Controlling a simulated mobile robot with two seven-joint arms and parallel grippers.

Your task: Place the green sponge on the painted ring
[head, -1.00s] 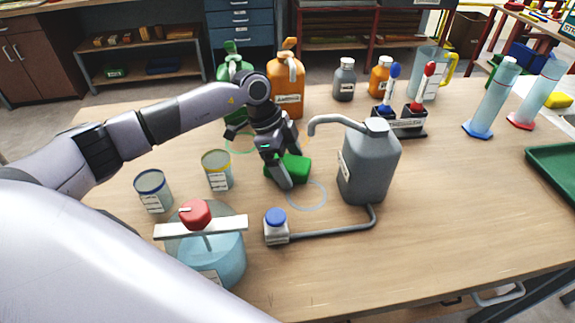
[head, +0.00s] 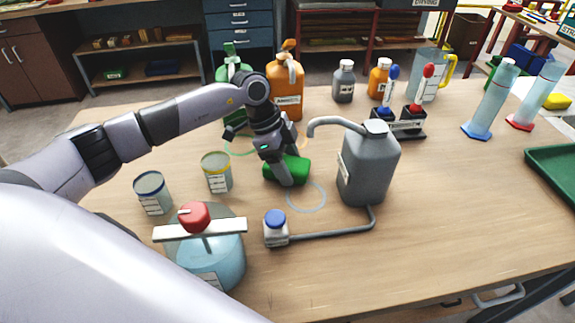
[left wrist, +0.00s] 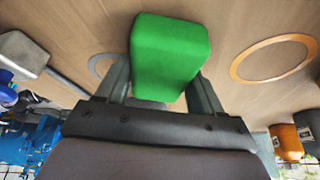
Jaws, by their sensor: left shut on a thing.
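The green sponge (head: 296,170) is a block between the fingers of my left gripper (head: 284,172), which is shut on it. The left wrist view also shows the sponge (left wrist: 170,55) between both fingers (left wrist: 160,85). Whether it touches the table is hard to tell. A pale grey-blue painted ring (head: 306,210) lies on the table just in front and right of the sponge. An orange ring (left wrist: 245,72) shows clearly in the left wrist view; a green ring (head: 232,151) lies behind and left of the gripper. My right gripper is out of view.
A grey jug (head: 368,165) with a spout stands close right of the pale ring. A small blue-capped bottle (head: 276,230) stands front left of it. Two tins (head: 216,173) stand left. Green and orange bottles (head: 287,88) stand behind the gripper. The front right table is clear.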

